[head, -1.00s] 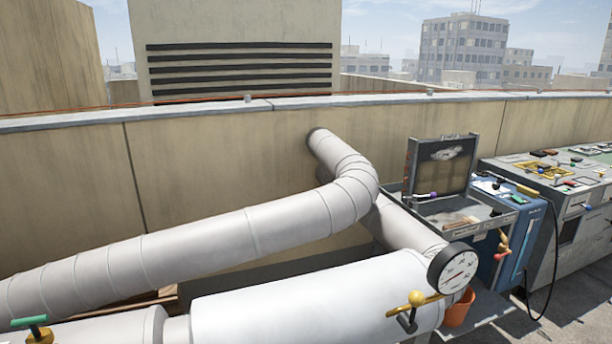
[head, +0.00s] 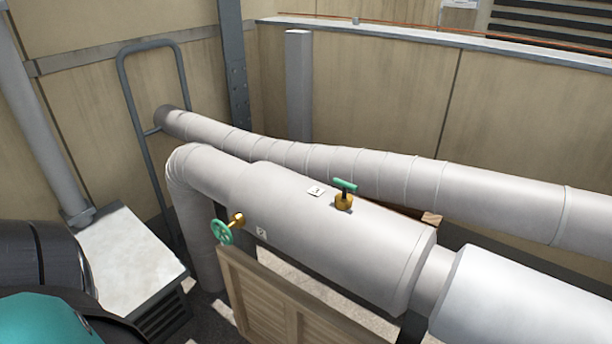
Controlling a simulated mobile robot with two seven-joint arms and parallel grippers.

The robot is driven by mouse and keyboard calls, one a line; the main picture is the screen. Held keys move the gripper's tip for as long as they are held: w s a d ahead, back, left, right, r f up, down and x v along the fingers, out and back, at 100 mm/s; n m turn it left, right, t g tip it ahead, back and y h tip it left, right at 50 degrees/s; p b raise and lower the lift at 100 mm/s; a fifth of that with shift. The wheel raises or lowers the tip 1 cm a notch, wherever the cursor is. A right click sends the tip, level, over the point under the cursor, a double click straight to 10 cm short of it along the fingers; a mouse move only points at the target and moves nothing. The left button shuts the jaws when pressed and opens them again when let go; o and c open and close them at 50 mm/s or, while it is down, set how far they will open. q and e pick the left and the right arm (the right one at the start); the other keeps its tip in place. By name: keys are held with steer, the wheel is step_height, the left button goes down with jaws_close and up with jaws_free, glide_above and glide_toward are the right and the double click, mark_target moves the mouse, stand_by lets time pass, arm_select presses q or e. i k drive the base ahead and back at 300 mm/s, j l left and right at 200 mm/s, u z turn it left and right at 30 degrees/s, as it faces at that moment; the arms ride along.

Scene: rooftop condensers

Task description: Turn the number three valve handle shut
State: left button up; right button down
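A green T-shaped handle (head: 345,184) on a brass valve body (head: 344,201) stands on top of the thick grey pipe (head: 390,262). A small white tag (head: 315,191) lies on the pipe to its left; its mark is too small to read surely. A green round handwheel (head: 222,231) on a brass stem (head: 238,220) sticks out from the pipe's near side, further left. Beside it is another white tag (head: 262,234) that looks like a 2. Neither of my grippers is in view, and nothing of mine visibly touches either handle.
A slimmer wrapped pipe (head: 400,180) runs behind the thick one. A slatted wooden panel (head: 285,305) stands below it in front. A grey tubular rail (head: 130,110) and a white-topped box (head: 128,250) are at left. The space above the valves is clear.

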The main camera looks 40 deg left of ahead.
mark_target(346, 186)
steer(key=u, duration=1.05)
